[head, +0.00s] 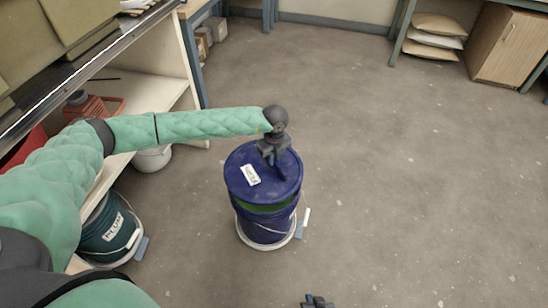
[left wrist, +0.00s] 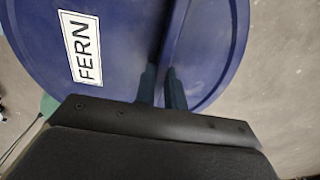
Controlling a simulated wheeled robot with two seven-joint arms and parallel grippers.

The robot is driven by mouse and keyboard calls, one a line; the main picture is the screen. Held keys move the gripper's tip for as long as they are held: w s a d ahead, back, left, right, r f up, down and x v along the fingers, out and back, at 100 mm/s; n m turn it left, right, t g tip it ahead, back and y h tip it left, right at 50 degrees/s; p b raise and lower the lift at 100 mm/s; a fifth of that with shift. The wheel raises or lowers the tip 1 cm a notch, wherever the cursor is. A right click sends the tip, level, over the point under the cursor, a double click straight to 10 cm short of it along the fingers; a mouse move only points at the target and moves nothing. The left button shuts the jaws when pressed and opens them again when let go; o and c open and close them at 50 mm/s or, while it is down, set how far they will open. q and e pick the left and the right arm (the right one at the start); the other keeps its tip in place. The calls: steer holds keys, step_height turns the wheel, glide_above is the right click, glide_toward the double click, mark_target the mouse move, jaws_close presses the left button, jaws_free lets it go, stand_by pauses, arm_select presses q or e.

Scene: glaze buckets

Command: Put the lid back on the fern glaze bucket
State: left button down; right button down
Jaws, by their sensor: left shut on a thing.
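The fern lid (head: 240,186) is a dark blue disc with a white label, which reads FERN in the left wrist view (left wrist: 60,15). My left gripper (head: 279,166) is shut on the lid's raised blue ridge; its fingers (left wrist: 160,85) pinch the ridge in the left wrist view. The blue bucket (head: 266,230) stands upright on the floor directly under the lid. A green strip shows between the lid's front edge and the bucket, so the lid appears slightly above the rim there. The far rim is hidden. My right gripper (head: 318,301) shows only partly at the bottom edge, away from the bucket.
A dark teal bucket labelled PLUM (head: 108,232) stands at left by the shelf unit. A white bucket (head: 152,159) and a red crate (head: 97,107) are by the shelves. A wooden cabinet (head: 512,45) stands far right. The floor right of the fern bucket is clear.

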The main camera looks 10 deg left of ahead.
arm_select(q)
steer(key=shift+f+b, duration=1.2)
steer(key=shift+f, duration=1.2)
steer(key=shift+f, duration=0.85)
stand_by(0.8)
steer(key=c, duration=0.9)
jaws_free()
